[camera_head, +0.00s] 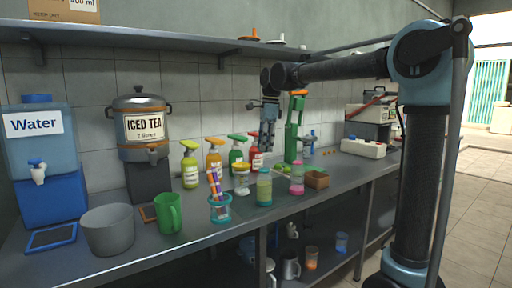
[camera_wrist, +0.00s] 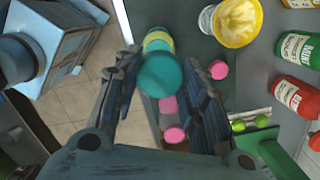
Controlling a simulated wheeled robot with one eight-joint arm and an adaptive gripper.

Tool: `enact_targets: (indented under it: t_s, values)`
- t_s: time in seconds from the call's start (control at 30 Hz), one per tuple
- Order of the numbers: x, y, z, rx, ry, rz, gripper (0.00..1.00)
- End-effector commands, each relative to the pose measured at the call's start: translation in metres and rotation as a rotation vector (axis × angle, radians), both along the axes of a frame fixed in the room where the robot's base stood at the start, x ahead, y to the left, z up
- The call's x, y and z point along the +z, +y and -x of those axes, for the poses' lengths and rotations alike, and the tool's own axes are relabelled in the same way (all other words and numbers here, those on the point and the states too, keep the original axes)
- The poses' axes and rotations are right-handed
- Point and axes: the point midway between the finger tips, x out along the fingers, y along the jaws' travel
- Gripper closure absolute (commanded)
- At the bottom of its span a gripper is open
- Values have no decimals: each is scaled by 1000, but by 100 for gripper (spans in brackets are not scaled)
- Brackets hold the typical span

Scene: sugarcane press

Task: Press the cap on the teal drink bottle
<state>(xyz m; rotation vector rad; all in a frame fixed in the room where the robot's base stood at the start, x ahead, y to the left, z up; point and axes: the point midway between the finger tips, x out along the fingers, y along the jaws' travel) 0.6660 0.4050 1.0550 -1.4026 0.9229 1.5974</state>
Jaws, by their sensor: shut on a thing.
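The teal drink bottle (camera_head: 264,190) stands upright on the counter, with a pale yellow-green band round its middle. In the wrist view the bottle (camera_wrist: 157,40) shows partly, behind a round teal cap (camera_wrist: 160,76). My gripper (camera_head: 267,147) points down above the bottle, with a visible gap between its fingertips and the bottle top in the head view. In the wrist view my gripper (camera_wrist: 163,72) has its fingers either side of the teal cap and is shut on it. The fingers hide the cap in the head view.
A loose pink cap (camera_wrist: 218,70) lies on the counter. A citrus juicer (camera_head: 241,180) and a straw cup (camera_head: 220,208) stand left. Several spray bottles and a green press (camera_head: 292,140) stand behind.

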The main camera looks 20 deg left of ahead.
Motion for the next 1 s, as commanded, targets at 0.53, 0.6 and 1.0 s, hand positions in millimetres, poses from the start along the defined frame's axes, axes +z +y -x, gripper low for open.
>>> enact_targets:
  t_s: [0.53,0.6,1.0]
  values:
    - [-2,-2,-1,-4,-1,0,73]
    - [-5,-2,-1,-4,-1,0,73]
    - [-36,-2,-1,-4,-1,0,73]
